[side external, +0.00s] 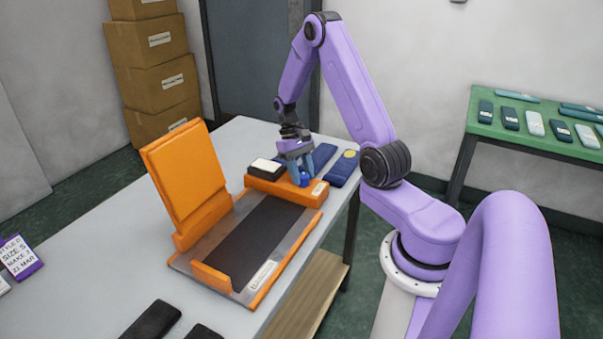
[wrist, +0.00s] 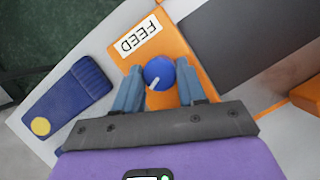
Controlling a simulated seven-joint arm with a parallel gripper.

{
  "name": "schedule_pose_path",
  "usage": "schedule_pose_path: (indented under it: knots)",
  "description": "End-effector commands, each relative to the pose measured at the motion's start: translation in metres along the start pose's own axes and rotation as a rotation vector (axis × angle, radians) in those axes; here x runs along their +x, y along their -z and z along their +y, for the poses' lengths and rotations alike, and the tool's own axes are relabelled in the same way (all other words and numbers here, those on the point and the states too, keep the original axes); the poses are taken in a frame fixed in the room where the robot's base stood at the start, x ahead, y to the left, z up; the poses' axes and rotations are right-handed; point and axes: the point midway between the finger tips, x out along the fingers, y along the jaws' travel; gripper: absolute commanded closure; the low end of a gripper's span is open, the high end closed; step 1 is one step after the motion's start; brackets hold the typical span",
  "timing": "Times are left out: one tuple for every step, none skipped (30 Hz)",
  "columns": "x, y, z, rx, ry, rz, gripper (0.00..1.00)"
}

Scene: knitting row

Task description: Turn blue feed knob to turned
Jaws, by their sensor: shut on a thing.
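The blue feed knob (wrist: 159,73) is round with a white pointer line and sits on an orange block beside a white FEED label (wrist: 140,37). In the wrist view the pointer slants toward the lower left. My gripper (wrist: 160,82) has its two blue fingers on either side of the knob, shut on it. In the side view my gripper (side external: 296,172) is down over the orange block (side external: 313,192), and the fingers partly hide the knob (side external: 305,179).
The orange machine has an upright panel (side external: 184,178) and a dark bed (side external: 255,238) on the grey table (side external: 115,225). A navy piece with a yellow disc (side external: 343,168) lies close behind the block. A green table (side external: 540,137) with several flat pieces stands at the right.

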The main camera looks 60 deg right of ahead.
Motion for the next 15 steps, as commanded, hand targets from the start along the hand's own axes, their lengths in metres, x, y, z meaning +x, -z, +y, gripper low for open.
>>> schedule_pose_path:
  knots:
    - [-0.0001,0.0005,0.0001,0.040,0.017,0.002,0.90]
    - [-0.0001,0.0005,0.0003,0.062,0.026,0.002,0.90]
    - [-0.0001,0.0004,0.0007,0.091,0.038,0.002,0.90]
    - [-0.0001,0.0004,0.0007,0.112,0.047,0.002,0.90]
    - [-0.0001,0.0004,0.0007,0.132,0.055,0.002,0.90]
    - [0.0000,0.0004,0.0012,0.158,0.065,0.002,0.90]
    - [0.0000,0.0004,0.0014,0.175,0.073,0.002,0.90]
    - [0.0000,0.0004,0.0013,0.192,0.080,0.002,0.90]
    - [-0.0001,0.0003,0.0014,0.213,0.089,0.002,0.90]
    - [0.0000,0.0003,0.0016,0.227,0.094,0.002,0.90]
    - [0.0000,0.0003,0.0018,0.240,0.100,0.002,0.90]
    - [0.0000,0.0003,0.0019,0.257,0.107,0.002,0.90]
    - [0.0000,0.0002,0.0019,0.269,0.112,0.002,0.90]
    - [0.0000,0.0002,0.0019,0.279,0.116,0.002,0.90]
    - [0.0000,0.0002,0.0019,0.290,0.121,0.002,0.90]
